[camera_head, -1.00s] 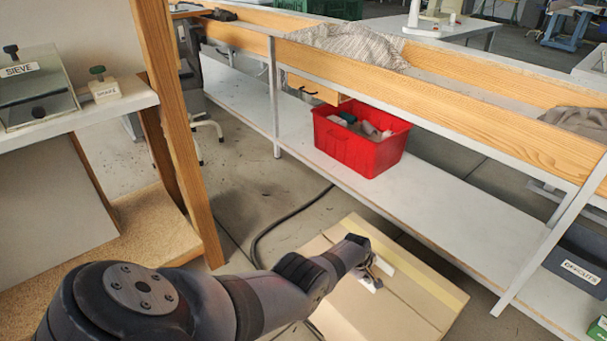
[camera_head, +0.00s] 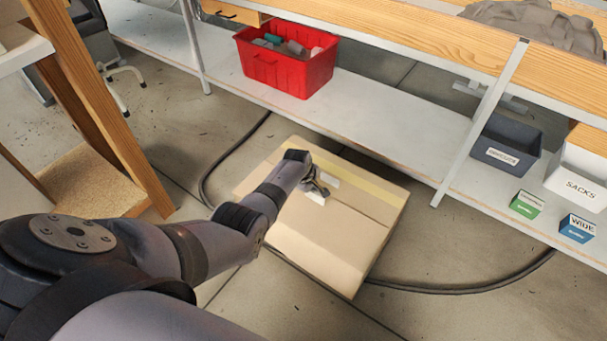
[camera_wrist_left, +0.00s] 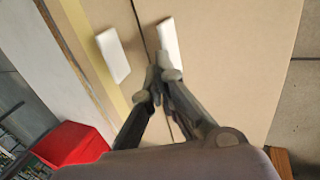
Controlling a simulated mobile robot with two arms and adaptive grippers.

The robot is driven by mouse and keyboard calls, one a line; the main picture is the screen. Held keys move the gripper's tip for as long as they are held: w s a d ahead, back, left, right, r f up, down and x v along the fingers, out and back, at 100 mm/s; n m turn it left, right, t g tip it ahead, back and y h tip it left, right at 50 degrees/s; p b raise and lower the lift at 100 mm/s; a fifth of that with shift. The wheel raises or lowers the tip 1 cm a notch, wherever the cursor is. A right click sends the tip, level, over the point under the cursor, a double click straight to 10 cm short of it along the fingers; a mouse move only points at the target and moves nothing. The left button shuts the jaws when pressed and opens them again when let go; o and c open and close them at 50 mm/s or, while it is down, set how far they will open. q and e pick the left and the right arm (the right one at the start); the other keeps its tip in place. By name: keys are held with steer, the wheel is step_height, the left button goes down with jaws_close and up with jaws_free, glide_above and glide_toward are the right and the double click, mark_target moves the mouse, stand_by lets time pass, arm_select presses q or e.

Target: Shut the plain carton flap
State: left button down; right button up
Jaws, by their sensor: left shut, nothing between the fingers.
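A plain brown carton (camera_head: 330,245) sits on the floor, with a yellow strip (camera_head: 365,183) along the far part of its top. Its top flaps lie about flat, with a dark seam between them; I cannot tell whether the near flap (camera_wrist_left: 230,60) is fully down. White patches lie on both sides of the seam, one (camera_wrist_left: 113,55) beside the yellow strip and one (camera_wrist_left: 168,42) on the near flap. My left gripper (camera_head: 322,187) is shut and empty, low over the carton top. In the left wrist view its fingertips (camera_wrist_left: 160,76) are at the seam; contact is unclear.
A low grey shelf (camera_head: 400,125) runs behind the carton and holds a red bin (camera_head: 290,75). A dark bin (camera_head: 505,148), a white SACKS bin (camera_head: 578,188) and small green and blue boxes stand to the right. A black cable (camera_head: 450,290) curves around the carton on the floor.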

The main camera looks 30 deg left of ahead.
arm_select(q)
steer(key=v, duration=1)
steer(key=shift+s, duration=0.3)
